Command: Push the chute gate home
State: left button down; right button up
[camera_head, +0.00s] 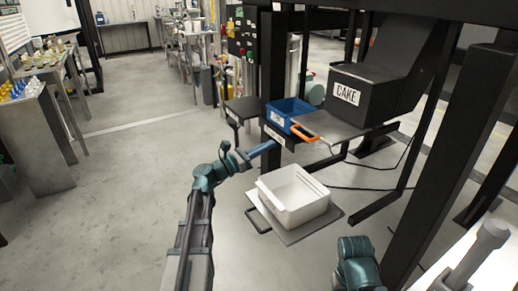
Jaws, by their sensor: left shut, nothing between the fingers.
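The chute gate (333,124) is a flat grey plate with an orange handle (304,132) at its left end. It sticks out to the left from under the black chute box (365,95) labelled CAKE. My left gripper (272,146) is shut and empty, in the middle of the view. It is left of the orange handle, with a visible gap between them, close to a small white label on the black frame. My right arm shows only in part at the bottom, and its gripper is out of view.
A blue bin (289,112) stands just left of the gate. A white open tub (294,194) sits on a grey plate (318,224) below. Black posts (450,150) and slanted bars stand at the right. Floor at the left is clear, with benches beyond.

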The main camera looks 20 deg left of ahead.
aim_at(321, 125)
pick_arm(q)
jog(key=p+x, duration=0.1)
jog(key=x, duration=0.6)
jog(key=shift+w+d, duration=0.3)
jog(key=shift+r, duration=0.1)
jog(key=f+x, duration=0.1)
jog(key=x, duration=0.4)
jog(key=f+x, duration=0.1)
jog(key=x, duration=0.8)
jog(key=shift+w+d+f, duration=0.35)
jog(key=shift+w, duration=0.25)
jog(key=shift+w+d+r, duration=0.1)
